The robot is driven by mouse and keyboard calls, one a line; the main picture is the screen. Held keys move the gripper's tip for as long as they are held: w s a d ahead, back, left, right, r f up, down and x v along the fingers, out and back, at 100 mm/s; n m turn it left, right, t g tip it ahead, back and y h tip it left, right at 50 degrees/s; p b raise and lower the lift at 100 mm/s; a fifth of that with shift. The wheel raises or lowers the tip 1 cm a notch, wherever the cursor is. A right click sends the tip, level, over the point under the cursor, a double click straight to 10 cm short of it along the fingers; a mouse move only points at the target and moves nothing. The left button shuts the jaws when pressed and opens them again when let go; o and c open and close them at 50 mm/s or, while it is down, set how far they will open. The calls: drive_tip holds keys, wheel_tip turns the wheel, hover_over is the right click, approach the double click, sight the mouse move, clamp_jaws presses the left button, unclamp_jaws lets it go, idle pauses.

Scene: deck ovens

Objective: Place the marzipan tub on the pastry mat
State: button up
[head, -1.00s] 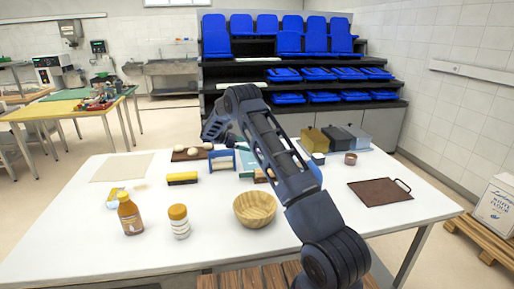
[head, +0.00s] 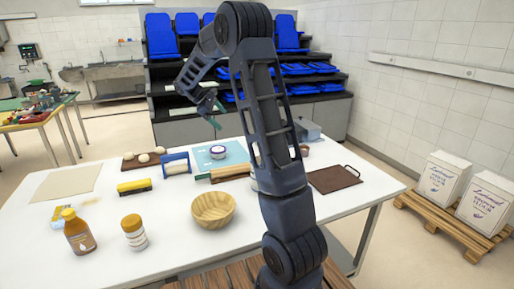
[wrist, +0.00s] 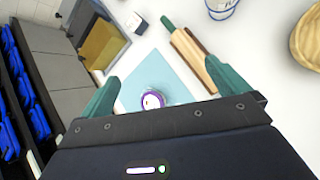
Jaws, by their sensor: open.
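The marzipan tub, a small round tub with a purple-rimmed pale top (head: 218,152), stands upright on the light blue pastry mat (head: 236,149). In the wrist view, the tub (wrist: 153,100) lies within the outline of the mat (wrist: 171,70), between and beyond my fingers. My gripper (head: 211,108) is raised above the far side of the table, apart from the tub. Its teal fingers are spread wide with nothing between them. In the wrist view my gripper (wrist: 165,84) hides the near part of the mat; my arm covers part of the table in the head view.
A rolling pin (head: 224,173) lies by the mat's near edge. A wooden bowl (head: 213,209), two bottles, a blue-framed tool (head: 175,164) and a dough board (head: 143,160) stand to the left. A brown board (head: 333,179) is at right. A gold box (wrist: 104,44) is near the mat.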

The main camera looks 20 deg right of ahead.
drive_tip(key=s+d+r+m+t+y, duration=0.1)
drive_tip(key=s+r+m, duration=0.15)
drive_tip(key=s, duration=0.35)
drive_tip(key=s+d+r+m+y, duration=0.1)
drive_tip(key=s+r+y, duration=0.15)
drive_tip(key=s, duration=0.45)
drive_tip(key=s+f+m+t+y, duration=0.1)
drive_tip(key=s+m+t+y, duration=0.3)
drive_tip(key=s, duration=2.4)
drive_tip(key=a+m, duration=0.1)
drive_tip(key=m, duration=0.3)
drive_tip(key=shift+s+f, duration=0.15)
drive_tip(key=shift+s, duration=0.15)
